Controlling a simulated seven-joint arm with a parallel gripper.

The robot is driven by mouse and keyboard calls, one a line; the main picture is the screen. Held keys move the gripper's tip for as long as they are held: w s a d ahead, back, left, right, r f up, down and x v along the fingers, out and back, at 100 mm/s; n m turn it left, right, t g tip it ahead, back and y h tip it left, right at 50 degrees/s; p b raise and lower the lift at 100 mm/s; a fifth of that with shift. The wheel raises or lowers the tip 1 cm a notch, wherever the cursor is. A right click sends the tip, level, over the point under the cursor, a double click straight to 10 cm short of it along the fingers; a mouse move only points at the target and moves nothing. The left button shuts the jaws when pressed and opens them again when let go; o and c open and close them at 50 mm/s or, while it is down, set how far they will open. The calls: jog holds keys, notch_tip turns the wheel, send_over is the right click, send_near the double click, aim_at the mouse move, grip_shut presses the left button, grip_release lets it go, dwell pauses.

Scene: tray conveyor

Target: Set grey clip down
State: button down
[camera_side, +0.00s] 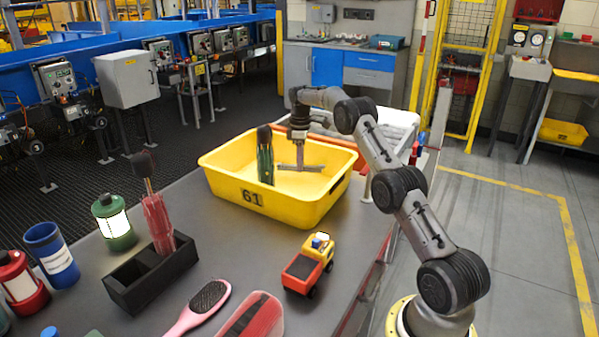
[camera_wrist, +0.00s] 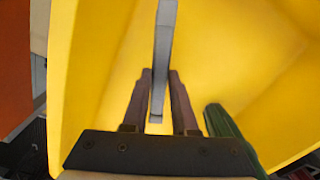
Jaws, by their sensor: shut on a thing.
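The grey clip (camera_side: 312,168) is a light grey bar inside the yellow tub marked 61 (camera_side: 222,184). My gripper (camera_side: 299,156) reaches down into the tub from above and is shut on the clip. In the wrist view the clip (camera_wrist: 164,50) runs between the two fingers of my gripper (camera_wrist: 160,75) and extends beyond them over the yellow tub (camera_wrist: 215,45). I cannot tell whether the clip touches the tub floor. A green ribbed thing with a dark top (camera_side: 265,160) stands in the tub, left of my gripper; its green part (camera_wrist: 228,130) shows beside the right finger.
A green lantern (camera_side: 113,222) and blue cup (camera_side: 52,254) are at left. A white bin (camera_side: 385,122) is behind the tub.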

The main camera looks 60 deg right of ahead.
jog(key=shift+w+d+f, duration=0.15)
jog(key=shift+f, duration=0.15)
jog(key=shift+w+f, duration=0.1)
jog(key=shift+f, duration=1.5)
jog(key=c, duration=0.7)
grip_release()
jog(key=shift+f, duration=0.15)
